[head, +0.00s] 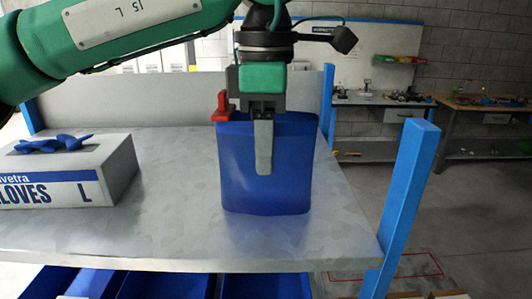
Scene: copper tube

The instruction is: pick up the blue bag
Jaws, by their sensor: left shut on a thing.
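The blue bag (290,165) is upright over the grey metal table near its right front part. My left gripper (263,150) comes down from above and is shut on the bag's top edge. One grey finger lies over the bag's near face; the other finger is hidden behind it. I cannot tell whether the bag's bottom touches the tabletop or hangs just above it. My right gripper is not in view.
A glove box (75,175) with blue gloves on top stands at the left on the table (180,235). A blue post (405,200) rises at the table's right corner. Blue bins (165,285) sit below the front edge. Workbenches stand behind.

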